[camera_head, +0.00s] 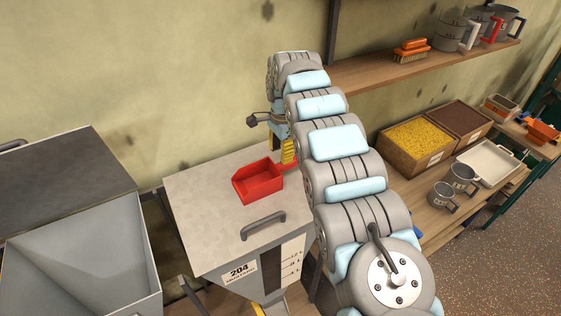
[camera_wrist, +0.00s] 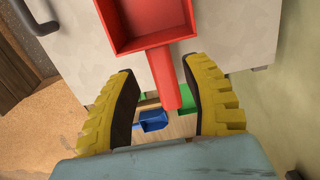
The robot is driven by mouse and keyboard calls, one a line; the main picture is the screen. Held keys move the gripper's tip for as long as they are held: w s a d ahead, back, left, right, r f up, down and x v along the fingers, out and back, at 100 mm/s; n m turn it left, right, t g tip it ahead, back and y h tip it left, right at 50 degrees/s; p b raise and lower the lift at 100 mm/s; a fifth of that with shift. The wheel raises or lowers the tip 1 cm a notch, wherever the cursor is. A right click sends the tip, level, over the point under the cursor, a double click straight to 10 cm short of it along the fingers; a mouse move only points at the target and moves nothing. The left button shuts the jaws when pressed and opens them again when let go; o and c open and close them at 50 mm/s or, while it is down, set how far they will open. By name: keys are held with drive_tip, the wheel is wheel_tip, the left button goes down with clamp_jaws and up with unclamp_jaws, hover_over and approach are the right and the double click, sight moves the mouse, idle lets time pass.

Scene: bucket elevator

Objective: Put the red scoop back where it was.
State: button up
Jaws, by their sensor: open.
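The red scoop (camera_head: 258,181) lies on the closed grey lid (camera_head: 205,200) of the bin marked 204. Its tray points left, away from my gripper, and its handle points toward my gripper. In the wrist view the red scoop (camera_wrist: 150,22) shows at the top, its handle reaching down between my yellow fingers. My gripper (camera_wrist: 158,66) is open, with one finger on each side of the handle and gaps showing at both sides. In the head view my gripper (camera_head: 288,152) is at the lid's right edge, partly hidden by my arm.
An open grey hopper (camera_head: 75,255) stands at left. A shelf (camera_head: 375,70) on the wall holds an orange brush (camera_head: 411,50) and metal jugs (camera_head: 455,33). At right are yellow (camera_head: 418,142) and brown (camera_head: 459,119) grain boxes. A blue scoop (camera_wrist: 153,120) lies below my gripper.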

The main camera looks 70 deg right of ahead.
wheel_tip(320, 180, up, 7)
drive_tip(key=shift+f+b, duration=0.15)
drive_tip(key=shift+b, duration=0.3)
drive_tip(key=shift+s, duration=0.1)
idle(0.5)
